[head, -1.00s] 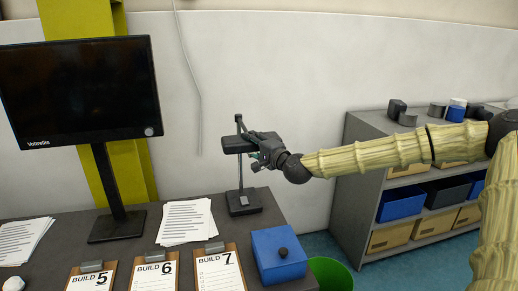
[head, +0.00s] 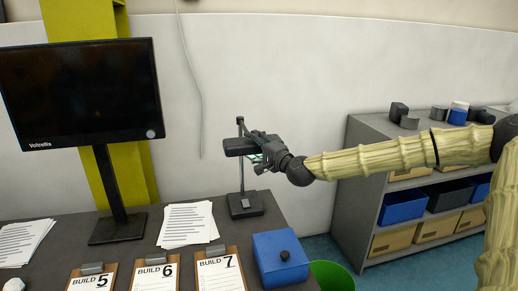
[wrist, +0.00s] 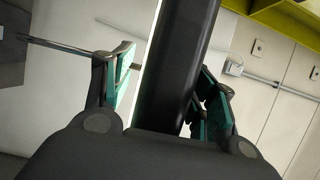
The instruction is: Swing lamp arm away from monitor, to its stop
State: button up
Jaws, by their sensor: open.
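The desk lamp has a dark square base (head: 245,204), a thin upright pole and a dark, bar-shaped lamp arm (head: 234,147) at the top. It stands at the right end of the desk, to the right of the black monitor (head: 80,92). My gripper (head: 256,155) is at the lamp arm from the right. In the wrist view, the dark lamp arm (wrist: 182,65) with a bright lit edge runs between my open gripper's (wrist: 165,95) two teal-padded fingers. A gap shows on the left finger's side; contact on the right side is unclear. The lamp's pivot is partly hidden.
A green bin (head: 332,276) is beside the desk. A grey shelf (head: 358,190) stands behind my arm. The white wall is behind the lamp.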

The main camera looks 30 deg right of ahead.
jog(key=s+d, duration=0.2)
jog(key=s, duration=0.9)
jog(key=shift+s+d, duration=0.3)
jog(key=shift+s, duration=0.05)
jog(key=shift+a+f, duration=0.1)
dwell(0.7)
